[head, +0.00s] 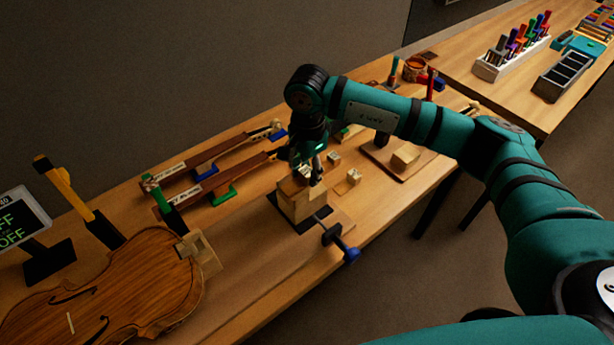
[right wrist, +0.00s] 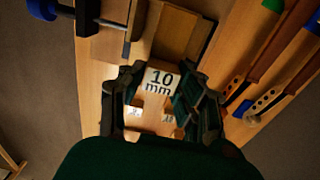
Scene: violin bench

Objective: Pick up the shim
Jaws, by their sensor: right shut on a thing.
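My right gripper (head: 312,172) is over the middle of the bench, beside a pale wooden block (head: 302,207). In the right wrist view its fingers (right wrist: 157,92) are shut on a pale shim marked "10 mm" (right wrist: 160,79). The shim's label faces the wrist camera. In the head view the shim is mostly hidden by the fingers. Two smaller pale labelled blocks lie on the bench to the right of the gripper, one nearer the back (head: 334,158) and one nearer the front (head: 354,177). My left gripper is out of view.
A clamp with a blue handle (head: 348,252) juts over the bench's front edge. Two violin necks (head: 218,183) lie behind the gripper to the left. A violin body (head: 110,290) is at the front left. A wooden board with a block (head: 405,156) lies to the right.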

